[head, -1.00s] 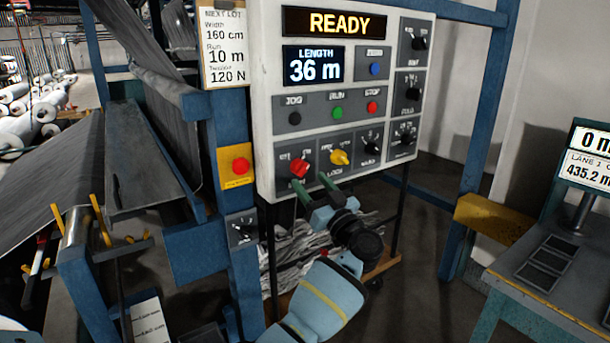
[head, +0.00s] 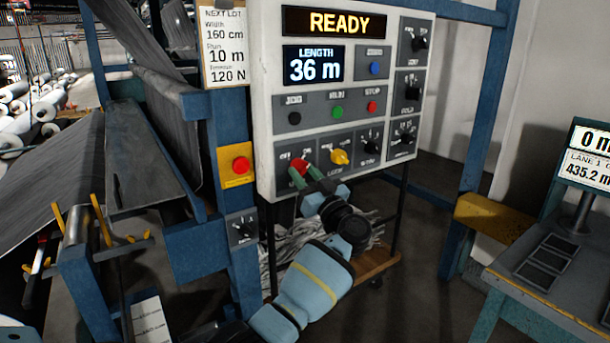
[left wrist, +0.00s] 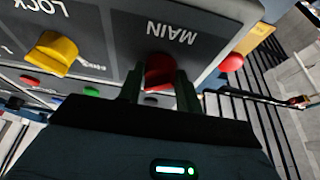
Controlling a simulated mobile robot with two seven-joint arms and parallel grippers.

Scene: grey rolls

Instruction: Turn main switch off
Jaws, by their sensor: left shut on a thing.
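The main switch is a red rotary knob (head: 299,167) at the lower left of the white control panel (head: 262,100). In the left wrist view the red knob (left wrist: 160,72) sits below the label MAIN, which appears upside down. My left gripper (head: 307,180) is shut on the red knob, with one green finger on each side of it. The fingers partly hide the knob and its markings in the head view. The display (head: 335,22) reads READY. My right gripper is in neither view.
A yellow LOCK knob (head: 340,157) is close to the right of the red knob. JOG, RUN and STOP buttons (head: 337,111) are above. A red button on a yellow box (head: 240,166) is to the left. A desk (head: 550,285) stands at right.

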